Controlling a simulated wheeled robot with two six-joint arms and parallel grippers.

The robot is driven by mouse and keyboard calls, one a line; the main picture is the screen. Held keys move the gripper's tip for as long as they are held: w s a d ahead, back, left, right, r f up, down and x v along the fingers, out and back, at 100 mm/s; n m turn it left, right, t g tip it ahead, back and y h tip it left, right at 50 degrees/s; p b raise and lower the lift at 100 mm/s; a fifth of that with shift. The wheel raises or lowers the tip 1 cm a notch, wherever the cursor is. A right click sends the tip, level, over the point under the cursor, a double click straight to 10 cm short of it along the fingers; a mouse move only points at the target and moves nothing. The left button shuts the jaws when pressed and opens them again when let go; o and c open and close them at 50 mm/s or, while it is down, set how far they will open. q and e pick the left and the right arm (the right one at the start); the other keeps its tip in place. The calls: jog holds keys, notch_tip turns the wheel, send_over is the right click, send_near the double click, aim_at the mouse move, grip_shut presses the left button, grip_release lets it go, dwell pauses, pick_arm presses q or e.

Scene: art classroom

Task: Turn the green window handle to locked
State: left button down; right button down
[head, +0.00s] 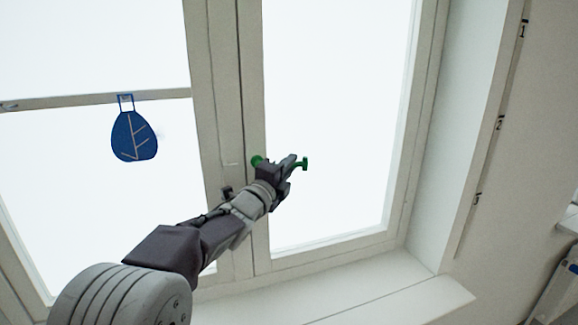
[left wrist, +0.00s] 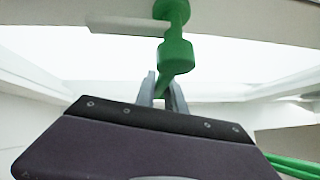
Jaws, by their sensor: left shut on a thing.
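The green window handle (head: 304,163) is on the window's middle frame post. Its round base shows at the post, and its free end points right across the glass, roughly level in the head view. My left gripper (head: 287,167) reaches up from the lower left and is shut on the handle, hiding its middle part. In the left wrist view the handle (left wrist: 175,53) comes down from the top, and its lower part sits between the two grey fingers (left wrist: 162,92). My right gripper is not in view.
A blue leaf-shaped ornament (head: 134,137) hangs at the left pane. A pale sill (head: 350,285) runs below the window. The white wall (head: 465,110) stands at the right. Green bars (left wrist: 293,167) show at the lower right of the left wrist view.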

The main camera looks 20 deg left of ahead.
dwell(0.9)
pick_arm(q)
jog(key=shift+f+m+g+p, duration=0.35)
jog(key=shift+m+g+p, duration=0.25)
jog(key=shift+p, duration=0.3)
jog(key=s+a+f+m+g+y+p, duration=0.4)
jog(key=a+f+m+g+y+p, duration=0.2)
jog(key=p, duration=1.6)
jog(key=shift+m+g+y, duration=0.7)
jog(key=shift+m+g, duration=0.4)
jog(key=shift+g, duration=0.7)
jog(key=shift+f, duration=0.1)
jog(key=c, duration=1.4)
grip_release()
